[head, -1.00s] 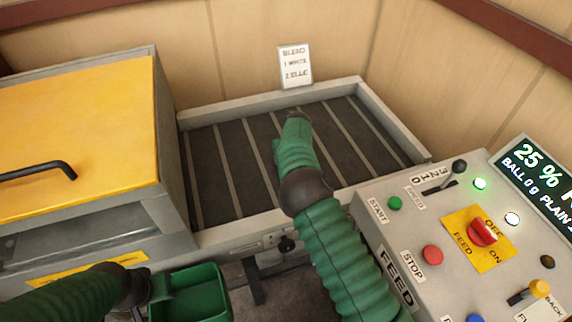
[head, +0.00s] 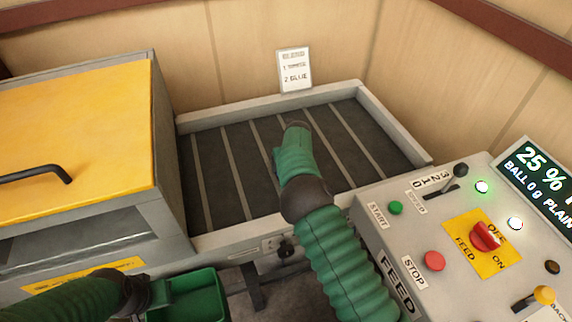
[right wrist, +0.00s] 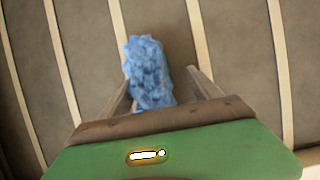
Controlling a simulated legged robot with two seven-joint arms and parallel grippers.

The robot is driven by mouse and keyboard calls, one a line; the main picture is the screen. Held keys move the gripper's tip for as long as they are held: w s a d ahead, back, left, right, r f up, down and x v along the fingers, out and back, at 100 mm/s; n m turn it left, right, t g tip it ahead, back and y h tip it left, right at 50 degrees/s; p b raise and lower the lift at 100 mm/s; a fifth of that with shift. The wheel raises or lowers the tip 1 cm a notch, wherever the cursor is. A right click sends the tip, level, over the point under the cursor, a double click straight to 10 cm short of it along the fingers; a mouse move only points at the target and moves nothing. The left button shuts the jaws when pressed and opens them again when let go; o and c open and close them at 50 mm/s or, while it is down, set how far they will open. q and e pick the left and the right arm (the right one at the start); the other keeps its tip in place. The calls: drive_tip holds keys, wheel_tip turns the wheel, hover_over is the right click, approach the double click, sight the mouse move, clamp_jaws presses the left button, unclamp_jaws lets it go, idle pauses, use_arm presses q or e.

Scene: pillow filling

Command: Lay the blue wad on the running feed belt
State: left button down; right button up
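The blue wad (right wrist: 150,75) shows in the right wrist view, fluffy and pale blue, between the two fingers of my right gripper (right wrist: 160,78). The left finger is close against it; a narrow gap shows to the right finger. Belt surface is behind it; I cannot tell whether the wad touches it. In the head view my right gripper (head: 294,126) is over the dark feed belt (head: 228,165) with pale cross strips, and hides the wad. My left gripper (head: 155,292) is at the left side of a green tub (head: 195,298); its fingers are not clear.
A metal frame (head: 260,105) surrounds the belt. A yellow-lidded machine (head: 75,125) stands left. The control panel (head: 410,235) at right has a lit green lamp (head: 482,187) and a display (head: 535,185) reading 25 %. A card (head: 294,70) stands behind the belt.

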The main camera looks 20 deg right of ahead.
drive_tip(key=shift+r, duration=0.15)
drive_tip(key=v, duration=1.2)
drive_tip(key=shift+r, duration=0.45)
idle(5.5)
